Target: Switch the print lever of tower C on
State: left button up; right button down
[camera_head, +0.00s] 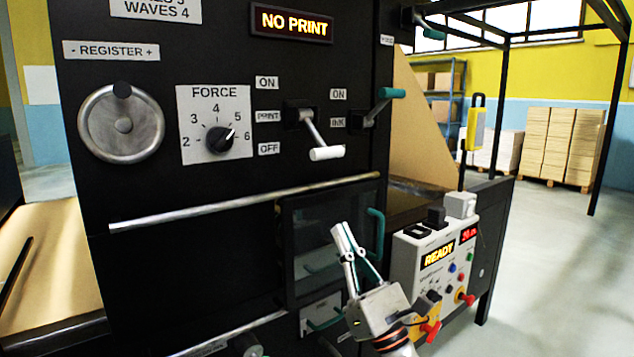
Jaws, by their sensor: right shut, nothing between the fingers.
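The print lever (310,135) is on the black tower panel (330,50), right of the PRINT label. Its arm slants down to a white handle (327,153), level with the OFF label (269,148) and well below the ON label (267,83). A lit sign (291,23) above reads NO PRINT. No tower letter is legible. My right gripper (341,229) is below the white handle, apart from it, in front of the glazed door. Its fingers are shut and empty, pointing up. My left gripper is not in view.
The ink lever (378,107) with a teal handle is raised toward ON, close right of the print lever. A metal rail (245,202) crosses the panel below. A control box (432,250) reading READY stands right of my gripper. A force knob (221,140) and handwheel (122,122) are left.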

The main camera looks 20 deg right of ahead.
aim_at(317, 137)
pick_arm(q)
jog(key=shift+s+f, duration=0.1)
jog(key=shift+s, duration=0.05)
pick_arm(e)
jog(key=shift+a+r+n, duration=0.1)
jog(key=shift+r+n, duration=0.15)
jog(key=shift+n, duration=0.05)
pick_arm(q)
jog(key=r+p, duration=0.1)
jog(key=p, duration=0.1)
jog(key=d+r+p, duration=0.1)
jog(key=p, duration=0.1)
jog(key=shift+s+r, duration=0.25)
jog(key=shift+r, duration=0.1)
pick_arm(e)
jog(key=w+a+r, duration=0.1)
jog(key=w+r, duration=0.3)
jog(key=r, duration=0.6)
jog(key=shift+w+a+r, duration=0.15)
jog(key=shift+a+r, duration=0.15)
jog(key=shift+r, duration=0.05)
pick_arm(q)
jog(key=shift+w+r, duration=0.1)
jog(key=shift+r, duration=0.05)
